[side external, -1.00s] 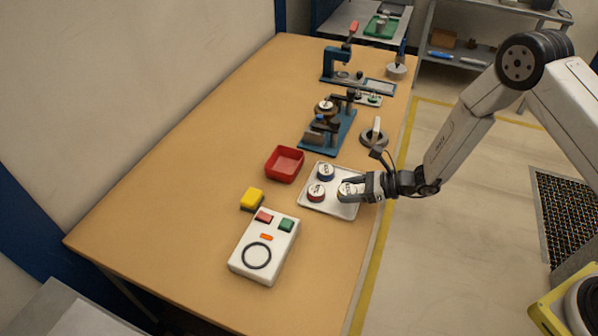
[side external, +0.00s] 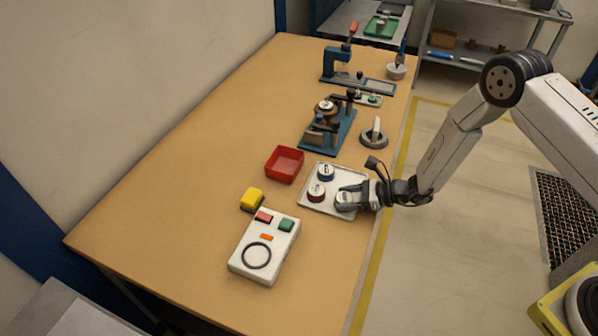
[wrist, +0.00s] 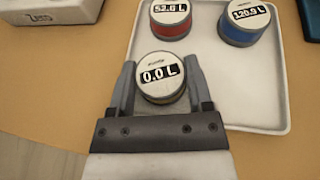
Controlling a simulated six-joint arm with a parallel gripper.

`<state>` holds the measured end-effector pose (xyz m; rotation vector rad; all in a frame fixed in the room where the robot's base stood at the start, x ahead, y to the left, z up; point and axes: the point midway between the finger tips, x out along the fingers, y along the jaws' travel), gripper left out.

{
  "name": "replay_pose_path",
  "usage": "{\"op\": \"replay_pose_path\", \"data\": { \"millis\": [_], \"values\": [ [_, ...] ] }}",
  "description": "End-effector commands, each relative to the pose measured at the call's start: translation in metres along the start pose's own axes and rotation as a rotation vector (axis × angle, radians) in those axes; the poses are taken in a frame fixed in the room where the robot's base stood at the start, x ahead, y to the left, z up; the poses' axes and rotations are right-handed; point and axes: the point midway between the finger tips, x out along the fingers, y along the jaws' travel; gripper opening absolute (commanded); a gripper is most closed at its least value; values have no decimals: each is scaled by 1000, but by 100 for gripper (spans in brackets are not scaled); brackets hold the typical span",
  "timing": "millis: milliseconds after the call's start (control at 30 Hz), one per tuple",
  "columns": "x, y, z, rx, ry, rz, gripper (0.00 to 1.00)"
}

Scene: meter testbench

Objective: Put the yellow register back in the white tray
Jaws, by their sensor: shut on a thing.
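The yellow register (wrist: 160,78) has a white top reading 0.0 L and a yellowish-brown side band. My gripper (wrist: 161,70) is shut on it, one finger on each side. The white tray (wrist: 255,90) lies beneath, with the register at its near-left corner in the wrist view. I cannot tell whether the register touches the tray floor. In the side view my gripper (side external: 346,196) reaches from the right over the tray's near-right part (side external: 346,178). A red register (wrist: 170,20) and a blue register (wrist: 243,22) stand in the tray, apart from the held one.
A white box (side external: 264,246) with buttons and a yellow block (side external: 252,197) lie left of the tray. A red bin (side external: 285,164) stands behind them. A blue fixture (side external: 330,130) and a round grey part (side external: 374,136) stand farther back. The table's right edge is close to the tray.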

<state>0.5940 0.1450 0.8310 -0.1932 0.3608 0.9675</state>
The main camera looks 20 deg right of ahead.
Motion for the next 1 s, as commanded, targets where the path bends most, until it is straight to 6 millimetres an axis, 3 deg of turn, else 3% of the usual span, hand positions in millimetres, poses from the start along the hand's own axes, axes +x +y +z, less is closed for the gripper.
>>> {"op": "replay_pose_path", "data": {
  "millis": [133, 167, 267, 700, 1000],
  "values": [
    [1, 0, -2, 1, 0, 0, 0],
    [1, 0, -3, 1, 0, 0, 68],
    [1, 0, -2, 0, 0, 0, 100],
    [-2, 0, 1, 0, 0, 0, 100],
    [-35, -1, 0, 2, 0, -2, 100]
  ]
}}
